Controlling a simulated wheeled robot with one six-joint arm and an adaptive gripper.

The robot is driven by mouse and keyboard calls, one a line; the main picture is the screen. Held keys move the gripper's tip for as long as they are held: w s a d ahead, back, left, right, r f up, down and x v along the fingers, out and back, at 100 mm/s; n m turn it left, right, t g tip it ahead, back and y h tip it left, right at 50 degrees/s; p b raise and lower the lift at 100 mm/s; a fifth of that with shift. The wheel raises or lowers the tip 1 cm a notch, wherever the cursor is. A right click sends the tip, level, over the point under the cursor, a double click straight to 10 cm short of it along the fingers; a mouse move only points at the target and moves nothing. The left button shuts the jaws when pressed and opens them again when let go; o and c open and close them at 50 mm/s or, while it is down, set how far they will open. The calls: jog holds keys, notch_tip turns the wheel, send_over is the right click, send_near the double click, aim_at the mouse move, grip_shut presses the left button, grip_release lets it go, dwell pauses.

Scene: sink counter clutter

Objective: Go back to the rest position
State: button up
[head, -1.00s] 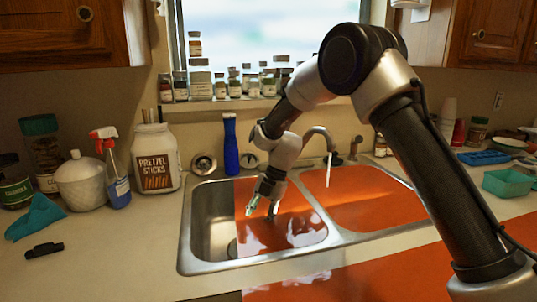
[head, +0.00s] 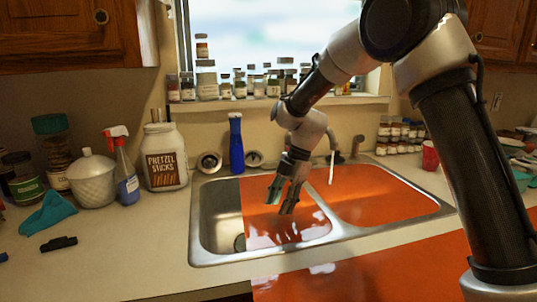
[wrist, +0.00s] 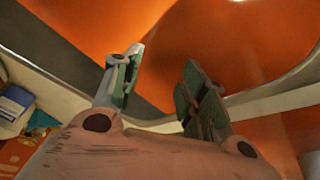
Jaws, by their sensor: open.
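My gripper (head: 281,200) hangs over the double metal sink (head: 215,258), fingers pointing down, above the orange surface in the left basin (head: 290,232). Its two fingers stand apart with nothing between them. In the wrist view my gripper (wrist: 160,90) also shows its green-padded fingers spread and empty, with orange surfaces and the grey sink rim beyond. My arm reaches in from the right and covers part of the counter there.
The faucet (head: 333,158) stands close to the right of my gripper. A blue bottle (head: 236,145), a pretzel jar (head: 164,160) and a spray bottle (head: 124,170) stand to the left. A teal cloth (head: 46,213) and a black object (head: 58,243) lie on the left counter. Jars line the windowsill (head: 250,103).

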jog(key=s+d+r+m+t, duration=0.1)
jog(key=s+d+r+m, duration=0.35)
jog(key=d, duration=0.25)
jog(key=s+d+r+m+t+h, duration=0.1)
jog(key=s+d+r+m, duration=0.25)
jog(key=d+r, duration=0.2)
jog(key=s+d+r+m+t, duration=0.1)
jog(key=s+d+r+m, duration=0.3)
jog(key=d, duration=0.4)
jog(key=s+d+r+m+t+h, duration=0.1)
jog(key=s+d+m+t+h, duration=0.2)
jog(key=s+d+m, duration=0.9)
jog(key=s+m, duration=0.2)
jog(key=s, duration=0.1)
jog(key=shift+s+d, duration=0.15)
jog(key=shift+s, duration=0.1)
